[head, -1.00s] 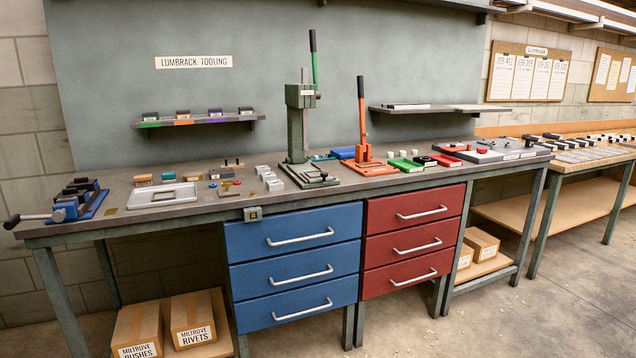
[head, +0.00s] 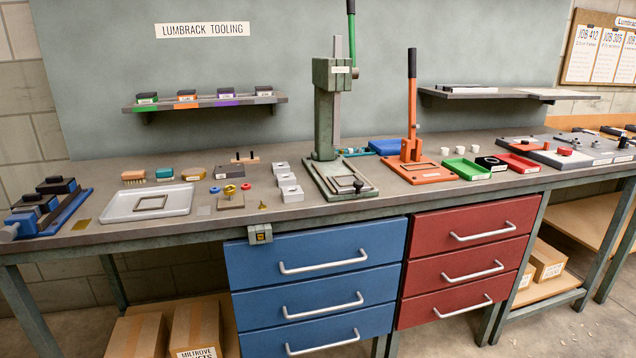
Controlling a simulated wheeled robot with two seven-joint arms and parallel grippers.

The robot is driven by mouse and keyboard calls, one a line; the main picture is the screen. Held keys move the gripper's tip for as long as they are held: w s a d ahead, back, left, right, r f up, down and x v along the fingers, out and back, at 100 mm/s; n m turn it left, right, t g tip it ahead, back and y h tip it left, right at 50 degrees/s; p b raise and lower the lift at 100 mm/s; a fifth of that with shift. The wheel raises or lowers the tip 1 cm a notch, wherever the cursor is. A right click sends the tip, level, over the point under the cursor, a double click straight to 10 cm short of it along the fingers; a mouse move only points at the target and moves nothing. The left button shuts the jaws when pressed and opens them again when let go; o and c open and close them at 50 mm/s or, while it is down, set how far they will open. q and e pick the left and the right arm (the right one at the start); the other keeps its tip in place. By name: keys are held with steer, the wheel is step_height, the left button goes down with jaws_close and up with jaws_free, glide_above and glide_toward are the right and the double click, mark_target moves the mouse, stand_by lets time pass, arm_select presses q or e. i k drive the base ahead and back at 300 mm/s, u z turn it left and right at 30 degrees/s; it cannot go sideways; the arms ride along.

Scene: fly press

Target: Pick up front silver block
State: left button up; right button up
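Several silver blocks stand in a short row on the bench, just left of the green press, in the head view. The front silver block (head: 291,193) is the nearest to the bench's front edge and seems to have a dark hole on top. Another silver block (head: 286,180) is right behind it, and a further silver block (head: 281,168) is behind that. All rest upright on the bench top. Neither of my grippers shows in the head view.
The green press (head: 329,110) stands right of the blocks, its base close to them. A white tray (head: 118,216) and small brass parts (head: 231,201) lie to the left. An orange press (head: 411,130) stands farther right. Blue drawers (head: 315,252) are below the front edge.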

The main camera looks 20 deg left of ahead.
mark_target(298, 196)
steer(key=u, duration=0.5)
steer(key=i, duration=1)
steer(key=u, duration=0.8)
